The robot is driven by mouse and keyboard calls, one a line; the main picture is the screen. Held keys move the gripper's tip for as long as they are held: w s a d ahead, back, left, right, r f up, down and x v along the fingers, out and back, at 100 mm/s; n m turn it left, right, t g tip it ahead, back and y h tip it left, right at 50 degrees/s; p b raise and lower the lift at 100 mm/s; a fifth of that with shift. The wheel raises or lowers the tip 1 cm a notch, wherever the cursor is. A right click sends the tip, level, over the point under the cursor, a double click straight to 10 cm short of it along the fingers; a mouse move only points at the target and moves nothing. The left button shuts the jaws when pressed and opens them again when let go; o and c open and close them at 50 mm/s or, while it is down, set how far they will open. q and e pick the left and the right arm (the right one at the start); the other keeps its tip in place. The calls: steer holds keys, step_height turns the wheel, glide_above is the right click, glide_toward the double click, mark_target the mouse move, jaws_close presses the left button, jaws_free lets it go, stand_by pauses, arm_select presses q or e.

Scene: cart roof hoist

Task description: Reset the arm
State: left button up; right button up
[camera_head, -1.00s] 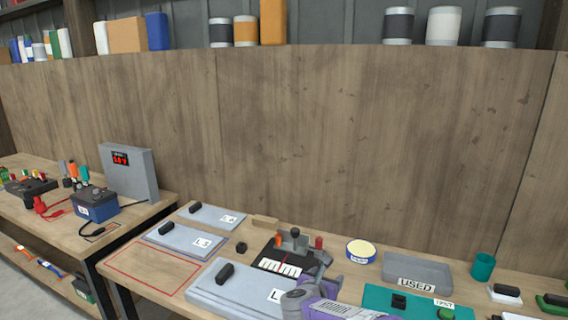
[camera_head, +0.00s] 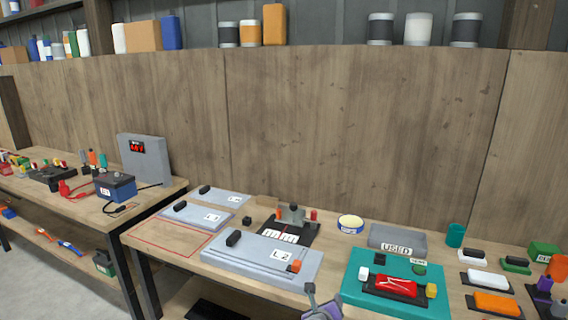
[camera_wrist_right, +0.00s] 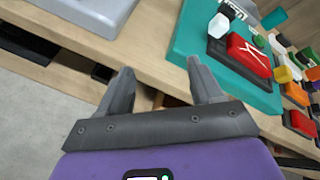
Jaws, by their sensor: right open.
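My right gripper (camera_head: 324,293) has a purple body and grey fingers. It is at the bottom of the head view, at the table's front edge between the L2 panel (camera_head: 238,256) and the teal TEST board (camera_head: 361,296). In the right wrist view the gripper (camera_wrist_right: 161,76) is open, with nothing between its fingers. Its fingers point toward the table edge, and the grey floor shows below. My left gripper is out of view.
A red block (camera_head: 390,284) sits on the teal board. A grey USED tray (camera_head: 397,232) and a teal cup (camera_head: 455,236) stand behind. Two grey panels lie at the left. A side table (camera_head: 82,224) holds a blue battery (camera_head: 115,187) and a meter box (camera_head: 148,163).

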steer(key=s+f+n+g+y, duration=0.25)
steer(key=s+f+n, duration=0.55)
steer(key=f, duration=0.4)
steer(key=s+f+n+g+y, duration=0.2)
steer(key=s+f+n+g, duration=0.1)
steer(key=s+f+n, duration=0.55)
steer(key=s+f+n+g+y, duration=0.1)
steer(key=s+f+n+g, duration=0.1)
steer(key=s, duration=0.4)
steer(key=s+a+f+n+g+y+b, duration=0.1)
steer(key=s+f+n+g, duration=0.1)
steer(key=s+f+n, duration=0.3)
steer(key=s+a+f+n+g+y, duration=0.1)
steer(key=s+f+n+g, duration=0.1)
steer(key=s+n, duration=0.4)
steer(key=shift+s+a+f, duration=0.2)
steer(key=shift+s+f, duration=0.65)
steer(key=shift+s, duration=0.3)
steer(key=shift+y, duration=0.25)
